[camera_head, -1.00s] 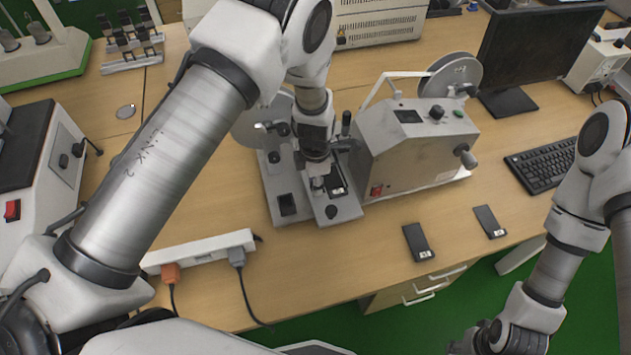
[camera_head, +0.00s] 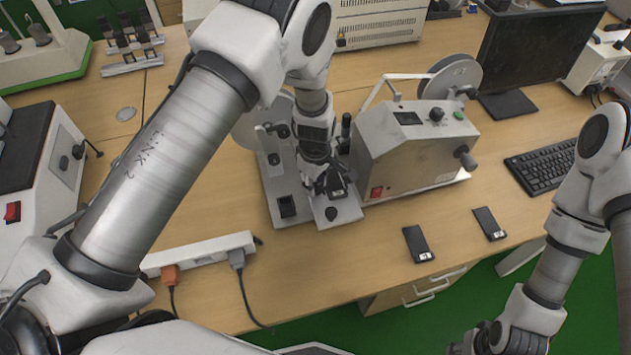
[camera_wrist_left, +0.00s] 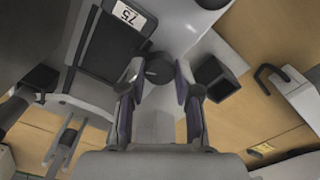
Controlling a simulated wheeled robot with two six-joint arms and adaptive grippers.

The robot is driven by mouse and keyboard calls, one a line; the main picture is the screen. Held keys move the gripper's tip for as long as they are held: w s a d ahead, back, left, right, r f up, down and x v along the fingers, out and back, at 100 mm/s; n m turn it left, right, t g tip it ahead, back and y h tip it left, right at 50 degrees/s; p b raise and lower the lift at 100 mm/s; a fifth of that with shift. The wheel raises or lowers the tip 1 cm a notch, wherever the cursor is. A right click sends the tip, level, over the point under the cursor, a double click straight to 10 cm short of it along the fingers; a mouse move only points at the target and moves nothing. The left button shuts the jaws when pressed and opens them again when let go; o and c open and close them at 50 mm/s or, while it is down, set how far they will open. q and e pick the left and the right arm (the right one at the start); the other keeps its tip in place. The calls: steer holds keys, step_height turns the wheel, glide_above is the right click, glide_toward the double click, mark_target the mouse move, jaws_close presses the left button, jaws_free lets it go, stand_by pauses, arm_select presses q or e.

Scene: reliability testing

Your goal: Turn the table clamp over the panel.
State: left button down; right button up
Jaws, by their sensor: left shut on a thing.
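My left gripper (camera_head: 328,184) is low over the grey fixture's plate (camera_head: 347,208). In the left wrist view the left gripper (camera_wrist_left: 160,92) has its fingers on both sides of a dark round-ended clamp (camera_wrist_left: 159,67) and is shut on it. The dark panel (camera_wrist_left: 98,50), with a white label reading 75, lies beside the clamp on the plate. In the head view the panel (camera_head: 338,191) is mostly hidden by the gripper. Whether the clamp overlaps the panel is unclear. My right arm reaches down at the right; its gripper (camera_head: 485,345) is cut off by the bottom edge.
A black block (camera_head: 287,207) stands left of the gripper. A grey tester box (camera_head: 408,150) stands close on the right. Two dark panels (camera_head: 417,244) (camera_head: 489,223) lie on the table. A power strip (camera_head: 203,252) lies at the front left. The table between them is clear.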

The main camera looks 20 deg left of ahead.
mark_target(316, 185)
arm_select(q)
steer(key=shift+m+p, duration=0.35)
steer(key=shift+m, duration=1.95)
steer(key=c, duration=0.8)
jaws_free()
step_height(316, 185, up, 12)
steer(key=shift+f, duration=0.1)
